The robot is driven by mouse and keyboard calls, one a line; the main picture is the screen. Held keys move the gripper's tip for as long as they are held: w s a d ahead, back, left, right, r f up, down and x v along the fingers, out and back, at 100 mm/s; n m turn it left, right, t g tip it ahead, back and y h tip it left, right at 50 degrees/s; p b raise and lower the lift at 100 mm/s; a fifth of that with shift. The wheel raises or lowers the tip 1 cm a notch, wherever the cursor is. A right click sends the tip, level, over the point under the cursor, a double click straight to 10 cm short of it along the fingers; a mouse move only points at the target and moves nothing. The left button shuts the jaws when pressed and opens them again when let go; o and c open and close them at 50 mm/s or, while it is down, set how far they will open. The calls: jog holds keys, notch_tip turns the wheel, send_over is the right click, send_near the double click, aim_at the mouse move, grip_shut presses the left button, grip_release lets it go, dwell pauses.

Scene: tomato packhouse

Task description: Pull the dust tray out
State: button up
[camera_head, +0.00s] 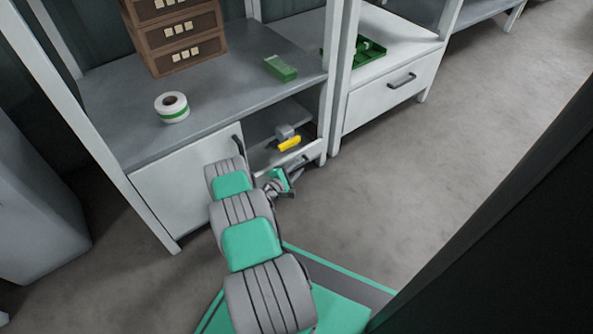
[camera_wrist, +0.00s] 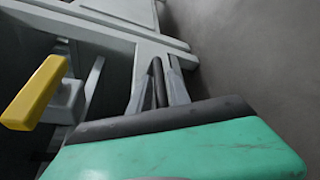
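The dust tray (camera_head: 308,152) is the low, pale front at the bottom of the open bay in the grey cabinet. It looks at or near flush with the cabinet frame. My gripper (camera_head: 289,169) is low in front of it, at its dark handle. In the wrist view my gripper's two grey fingers (camera_wrist: 160,82) point at the pale front (camera_wrist: 120,30), with a dark bar, seemingly the handle, between them. I cannot tell whether the fingers press on it. My arm hides part of the tray's left side.
A grey part with a yellow lever (camera_head: 289,144) sits in the bay above the tray. A closed door (camera_head: 185,185) is left of the bay. Tape (camera_head: 172,107), a green box (camera_head: 280,68) and brown crates (camera_head: 180,40) stand on top. The floor (camera_head: 400,190) to the right is clear.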

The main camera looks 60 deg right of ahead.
jog(key=shift+d, duration=0.1)
grip_shut()
dwell(1.4)
